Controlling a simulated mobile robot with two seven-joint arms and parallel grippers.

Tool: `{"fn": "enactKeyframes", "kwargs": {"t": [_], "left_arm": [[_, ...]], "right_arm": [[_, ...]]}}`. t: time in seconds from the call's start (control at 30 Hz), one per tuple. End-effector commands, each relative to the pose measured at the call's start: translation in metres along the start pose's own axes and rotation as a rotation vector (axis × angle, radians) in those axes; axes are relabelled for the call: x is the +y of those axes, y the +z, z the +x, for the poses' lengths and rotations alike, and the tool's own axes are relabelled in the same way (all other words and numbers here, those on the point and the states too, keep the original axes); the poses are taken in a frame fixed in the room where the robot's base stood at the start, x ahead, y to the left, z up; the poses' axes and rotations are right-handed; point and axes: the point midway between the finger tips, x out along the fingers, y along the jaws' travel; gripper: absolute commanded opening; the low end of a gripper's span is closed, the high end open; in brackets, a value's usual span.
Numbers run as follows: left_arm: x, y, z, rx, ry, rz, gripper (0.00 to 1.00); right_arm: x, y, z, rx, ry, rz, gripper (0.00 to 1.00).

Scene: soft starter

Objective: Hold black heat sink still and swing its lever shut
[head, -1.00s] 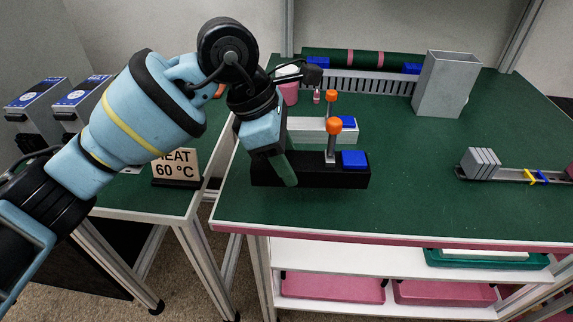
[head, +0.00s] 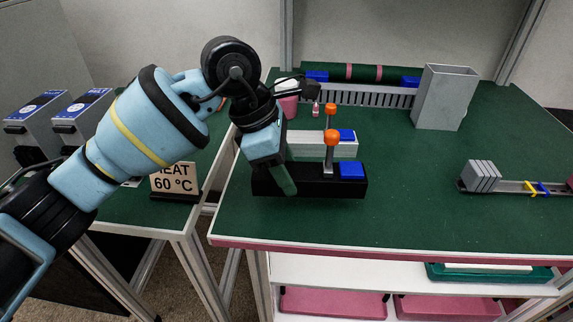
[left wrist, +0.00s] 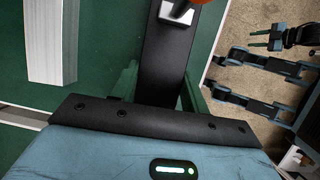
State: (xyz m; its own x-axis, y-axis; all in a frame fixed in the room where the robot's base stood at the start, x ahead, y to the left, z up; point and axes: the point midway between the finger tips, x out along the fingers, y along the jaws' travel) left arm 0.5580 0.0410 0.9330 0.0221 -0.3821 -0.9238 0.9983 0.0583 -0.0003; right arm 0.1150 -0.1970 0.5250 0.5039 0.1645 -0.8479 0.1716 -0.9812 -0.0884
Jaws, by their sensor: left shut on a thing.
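The black heat sink (head: 325,188) lies on the green tabletop near the front left. Its metal lever (head: 329,158) stands upright with an orange knob (head: 332,138) on top, left of a blue block (head: 352,170) at the right end. My left gripper (head: 287,186) is shut on the left part of the black heat sink, with one finger in front of it. In the left wrist view the black body (left wrist: 165,65) runs up from between the jaws, and the knob is cut off at the top edge. What appears to be my right gripper (left wrist: 265,39) is small at upper right, away from the heat sink.
A white heat sink (head: 305,150) with its own upright orange-knobbed lever stands just behind. A grey open bin (head: 442,98) is at the back, and a rail (head: 515,186) with grey plates is at right. The green top between them is clear.

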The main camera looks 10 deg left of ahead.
Motion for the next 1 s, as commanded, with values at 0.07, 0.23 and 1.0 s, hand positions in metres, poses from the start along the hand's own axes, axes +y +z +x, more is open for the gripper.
{"fn": "enactKeyframes", "kwargs": {"t": [0.07, 0.23, 1.0], "left_arm": [[0.000, -0.001, 0.003, -0.001, 0.001, 0.000, 0.14], [0.000, -0.004, 0.008, -0.001, 0.001, 0.000, 0.14], [0.000, -0.013, 0.032, -0.001, 0.001, 0.000, 0.14]], "right_arm": [[0.000, 0.002, 0.001, -0.002, 0.000, 0.000, 0.36], [0.000, 0.004, 0.003, -0.004, -0.001, 0.001, 0.36], [0.000, 0.013, 0.010, -0.016, -0.002, 0.003, 0.36]]}}
